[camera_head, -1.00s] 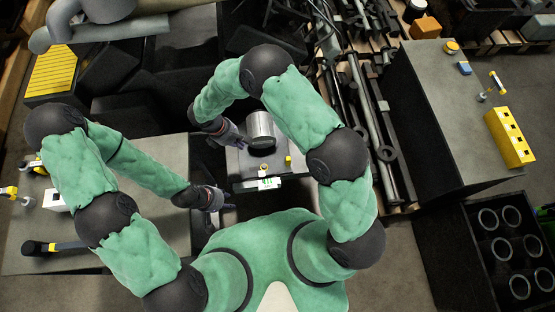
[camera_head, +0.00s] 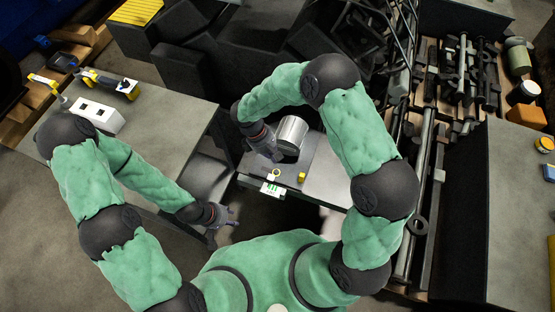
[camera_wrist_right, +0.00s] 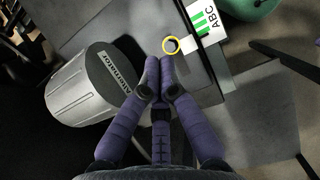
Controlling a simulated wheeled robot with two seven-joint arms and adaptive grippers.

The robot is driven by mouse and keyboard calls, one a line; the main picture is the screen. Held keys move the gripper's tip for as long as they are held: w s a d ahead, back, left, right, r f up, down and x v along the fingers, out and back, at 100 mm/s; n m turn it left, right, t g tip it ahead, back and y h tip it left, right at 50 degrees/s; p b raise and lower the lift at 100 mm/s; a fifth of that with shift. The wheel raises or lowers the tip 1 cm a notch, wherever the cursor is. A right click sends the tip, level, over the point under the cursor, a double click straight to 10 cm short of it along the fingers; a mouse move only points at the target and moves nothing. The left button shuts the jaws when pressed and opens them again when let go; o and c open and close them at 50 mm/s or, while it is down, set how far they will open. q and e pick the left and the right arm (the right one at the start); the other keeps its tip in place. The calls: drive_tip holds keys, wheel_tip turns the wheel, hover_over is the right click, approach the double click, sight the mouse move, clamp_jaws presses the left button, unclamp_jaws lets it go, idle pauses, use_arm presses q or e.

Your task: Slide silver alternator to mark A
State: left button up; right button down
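The silver alternator (camera_head: 291,134) is a ribbed metal cylinder on a small grey table (camera_head: 325,180). In the right wrist view it lies at the left, with "Alternator" printed on its dark end (camera_wrist_right: 118,75). A white label with green bars and the letters ABC (camera_wrist_right: 206,22) is on the table's front edge; it also shows in the head view (camera_head: 271,189). My right gripper (camera_wrist_right: 159,62) has its fingertips together, empty, beside the alternator; it also shows in the head view (camera_head: 272,152). My left gripper (camera_head: 226,222) looks open and empty, left of the small table.
A yellow ring (camera_wrist_right: 171,45) lies near the label, and a small yellow piece (camera_head: 301,177) sits to its right. A larger workbench (camera_head: 165,135) at left holds a white block (camera_head: 97,115) and tools. Racks of metal shafts (camera_head: 465,75) stand at right.

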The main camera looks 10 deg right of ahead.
drive_tip(key=b+x, duration=0.2)
drive_tip(key=x, duration=0.6)
drive_tip(key=shift+s+f, duration=0.15)
drive_tip(key=d, duration=0.1)
drive_tip(key=s+d, duration=0.1)
drive_tip(key=shift+s+d+r, duration=0.2)
drive_tip(key=shift+s+d, duration=0.15)
use_arm(q)
wheel_tip(320, 180, down, 3)
drive_tip(key=shift+r, duration=0.15)
use_arm(e)
drive_tip(key=shift+s+d, duration=0.2)
drive_tip(key=shift+d, duration=0.1)
use_arm(q)
drive_tip(key=shift+b, duration=0.3)
use_arm(e)
drive_tip(key=shift+s+d, duration=0.45)
drive_tip(key=shift+d, duration=0.15)
